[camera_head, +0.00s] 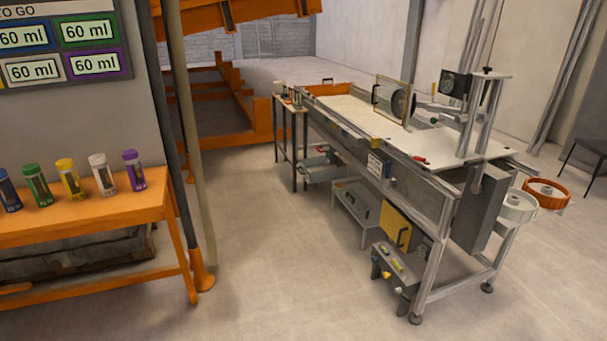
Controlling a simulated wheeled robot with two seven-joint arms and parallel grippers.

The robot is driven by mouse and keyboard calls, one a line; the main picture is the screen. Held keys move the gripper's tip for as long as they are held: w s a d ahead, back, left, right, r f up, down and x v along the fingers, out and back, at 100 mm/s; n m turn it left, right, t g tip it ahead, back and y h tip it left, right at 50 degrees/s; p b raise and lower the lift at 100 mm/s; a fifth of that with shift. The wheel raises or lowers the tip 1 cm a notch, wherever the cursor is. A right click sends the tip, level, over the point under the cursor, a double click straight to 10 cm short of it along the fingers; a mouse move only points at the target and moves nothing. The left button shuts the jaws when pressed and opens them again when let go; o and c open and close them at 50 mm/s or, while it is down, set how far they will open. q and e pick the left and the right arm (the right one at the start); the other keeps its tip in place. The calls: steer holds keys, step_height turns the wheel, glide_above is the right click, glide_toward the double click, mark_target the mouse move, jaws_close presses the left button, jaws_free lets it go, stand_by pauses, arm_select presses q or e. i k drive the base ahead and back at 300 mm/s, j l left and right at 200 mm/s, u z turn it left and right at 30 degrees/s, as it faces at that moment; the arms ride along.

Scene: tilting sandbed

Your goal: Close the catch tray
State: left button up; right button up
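The long sandbed bench (357,148) stands right of centre, with a pale sand surface (352,112) inside its orange and grey rim. A grey tray-like part (322,166) juts out low on its near left side, below the bed. I cannot tell for sure that this is the catch tray, or how far it is open. A yellow panel with a dark handle (396,228) is on the bench's lower front. Neither of my grippers is in view.
An orange table (85,213) with several coloured bottles stands at the left, beside an orange-footed post (203,277). A control box (396,268) sits low by the bench's front leg. White and orange round pans (545,192) stick out at the right. The floor between is clear.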

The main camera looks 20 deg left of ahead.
mark_target(314, 169)
steer(key=i+j+u, duration=0.25)
steer(key=i+u, duration=0.2)
steer(key=i, duration=0.25)
steer(key=i+u, duration=0.4)
steer(key=i, duration=1.35)
steer(key=i+z, duration=0.2)
steer(key=i, duration=0.25)
steer(key=i+j+z, duration=0.2)
steer(key=i, duration=0.25)
steer(key=i+j+z, duration=0.2)
steer(key=i, duration=0.2)
steer(key=i+j+z, duration=0.15)
steer(key=i, duration=0.3)
steer(key=j, duration=0.1)
